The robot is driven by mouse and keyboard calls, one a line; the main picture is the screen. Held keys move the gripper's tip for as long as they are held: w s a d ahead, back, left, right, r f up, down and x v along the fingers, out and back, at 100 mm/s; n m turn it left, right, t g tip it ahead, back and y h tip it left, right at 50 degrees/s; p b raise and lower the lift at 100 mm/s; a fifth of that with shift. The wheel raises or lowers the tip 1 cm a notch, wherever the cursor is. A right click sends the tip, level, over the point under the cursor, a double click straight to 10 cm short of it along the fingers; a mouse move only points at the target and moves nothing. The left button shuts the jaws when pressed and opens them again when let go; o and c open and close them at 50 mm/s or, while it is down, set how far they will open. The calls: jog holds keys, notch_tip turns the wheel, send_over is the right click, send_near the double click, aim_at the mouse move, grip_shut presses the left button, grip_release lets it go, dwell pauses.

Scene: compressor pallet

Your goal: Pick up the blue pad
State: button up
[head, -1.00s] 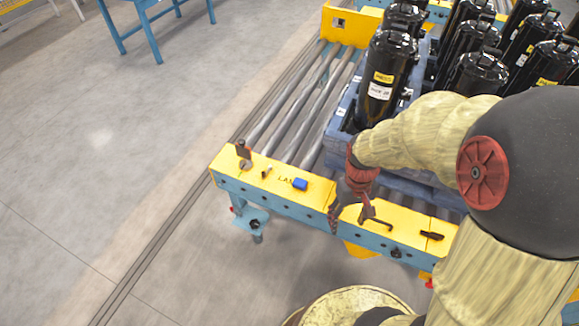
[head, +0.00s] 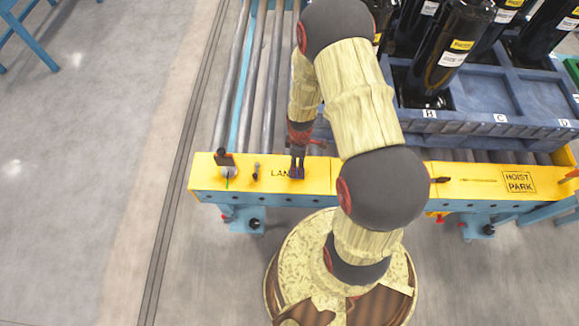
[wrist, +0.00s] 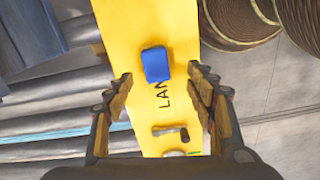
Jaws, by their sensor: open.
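The blue pad (wrist: 156,65) lies on the yellow beam (wrist: 180,25), beside black lettering, in the wrist view. My gripper (wrist: 165,88) is open above the beam, with one finger on each side of it. The pad is between and a little beyond the fingertips in the picture, and nothing is held. In the head view my gripper (head: 297,172) is over the beam near the lettering and mostly hides the pad.
Small dark items (head: 256,171) and a knob-like part (head: 228,168) stand on the beam to the left. Metal rollers (head: 245,80) run behind it. A blue pallet (head: 480,125) with black compressors (head: 450,50) is at the right.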

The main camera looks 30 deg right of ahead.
jog(key=shift+w+d+n, duration=0.15)
jog(key=shift+n, duration=0.35)
jog(key=shift+f, duration=0.1)
jog(key=shift+w+f+b, duration=0.2)
jog(key=shift+f+b, duration=1.75)
jog(key=shift+f, duration=1.85)
jog(key=shift+a, duration=0.2)
jog(key=shift+c, duration=1.4)
jog(key=c, duration=0.8)
jog(key=shift+o, duration=0.2)
